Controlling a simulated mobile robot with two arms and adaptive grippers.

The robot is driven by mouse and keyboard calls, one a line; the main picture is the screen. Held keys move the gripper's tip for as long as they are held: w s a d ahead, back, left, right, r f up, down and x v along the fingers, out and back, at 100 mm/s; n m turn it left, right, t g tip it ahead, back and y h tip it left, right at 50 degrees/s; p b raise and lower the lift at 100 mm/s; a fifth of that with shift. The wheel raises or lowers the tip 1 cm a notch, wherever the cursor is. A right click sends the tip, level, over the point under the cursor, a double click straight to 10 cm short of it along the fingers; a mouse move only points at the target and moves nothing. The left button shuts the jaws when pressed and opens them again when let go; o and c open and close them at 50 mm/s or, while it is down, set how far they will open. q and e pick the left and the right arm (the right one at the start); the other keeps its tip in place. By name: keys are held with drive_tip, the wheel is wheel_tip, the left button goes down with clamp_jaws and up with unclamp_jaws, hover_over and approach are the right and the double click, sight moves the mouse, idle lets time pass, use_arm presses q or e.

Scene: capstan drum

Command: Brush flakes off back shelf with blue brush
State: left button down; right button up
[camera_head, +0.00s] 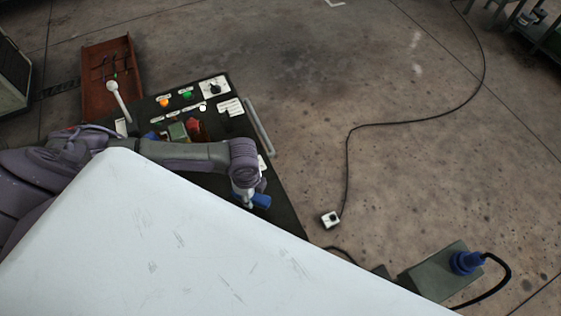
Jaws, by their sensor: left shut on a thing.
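My left gripper (244,196) points down over the right part of a dark console top (279,211). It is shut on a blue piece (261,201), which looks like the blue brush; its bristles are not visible. A pale surface in the foreground blocks the lower part of the view. I cannot make out the back shelf or any flakes. My right gripper is not in view.
The console carries an orange button (164,102), a green button (187,96), a red knob (194,127) and a white-knobbed lever (119,101). A grey rail (260,126) edges it. A red-brown tray (94,62) stands behind. A black cable (410,124) crosses open floor.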

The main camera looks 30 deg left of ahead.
use_arm(q)
drive_tip(key=shift+r, duration=0.8)
drive_tip(key=shift+s+r, duration=0.1)
drive_tip(key=shift+r, duration=0.35)
drive_tip(key=shift+f, duration=0.1)
